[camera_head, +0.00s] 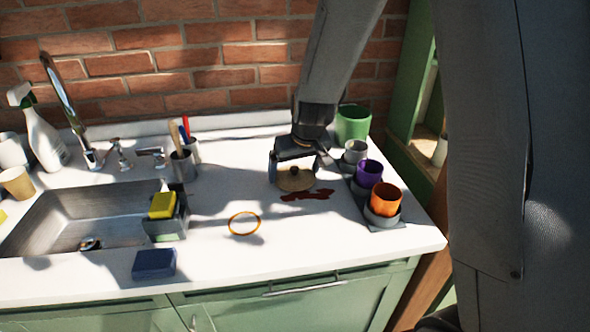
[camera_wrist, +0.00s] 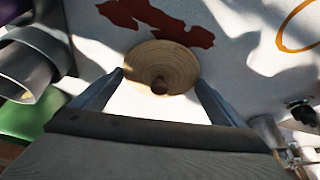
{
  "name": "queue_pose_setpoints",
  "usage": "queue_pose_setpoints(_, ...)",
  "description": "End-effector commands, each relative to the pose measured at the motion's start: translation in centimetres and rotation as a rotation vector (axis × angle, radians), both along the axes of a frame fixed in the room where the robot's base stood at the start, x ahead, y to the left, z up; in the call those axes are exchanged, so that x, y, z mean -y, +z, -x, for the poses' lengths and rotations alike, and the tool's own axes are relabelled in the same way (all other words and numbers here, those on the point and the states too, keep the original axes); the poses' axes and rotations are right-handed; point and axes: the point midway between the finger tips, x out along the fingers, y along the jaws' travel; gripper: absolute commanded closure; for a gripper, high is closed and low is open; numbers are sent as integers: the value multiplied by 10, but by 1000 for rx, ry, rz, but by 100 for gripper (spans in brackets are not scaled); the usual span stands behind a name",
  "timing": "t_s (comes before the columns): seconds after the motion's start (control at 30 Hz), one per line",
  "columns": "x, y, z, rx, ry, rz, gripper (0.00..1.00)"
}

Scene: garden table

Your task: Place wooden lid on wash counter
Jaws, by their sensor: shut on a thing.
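The wooden lid (camera_head: 295,179) is a round tan disc with a small darker knob on top. It lies flat, at or just above the white wash counter (camera_head: 225,190); I cannot tell whether it touches. My gripper (camera_head: 297,172) points down and is shut on the lid, one finger at each side of its rim. In the wrist view the lid (camera_wrist: 150,58) sits knob-up between the two fingertips (camera_wrist: 160,77). A dark red stain (camera_head: 308,195) is on the counter right beside the lid.
To the left are an orange ring (camera_head: 244,223), a tool cup (camera_head: 183,166) and the sink (camera_head: 95,220). A blue sponge (camera_head: 154,263) lies at the front.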

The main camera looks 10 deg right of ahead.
Motion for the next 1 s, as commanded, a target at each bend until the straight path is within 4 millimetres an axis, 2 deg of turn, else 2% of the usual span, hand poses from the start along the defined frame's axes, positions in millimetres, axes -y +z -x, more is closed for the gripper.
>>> queue_pose_setpoints(0.3, 0, -2, -1, 2, 0, 0, 30)
queue_pose_setpoints(0.33, 0, -3, 0, 1, 0, 0, 5)
queue_pose_setpoints(0.37, 0, -2, 0, 1, 0, 0, 0)
queue_pose_setpoints(0.73, 0, 4, 0, 3, 0, -1, 0)
queue_pose_setpoints(1.0, 3, 38, 15, 6, 1, -1, 0)
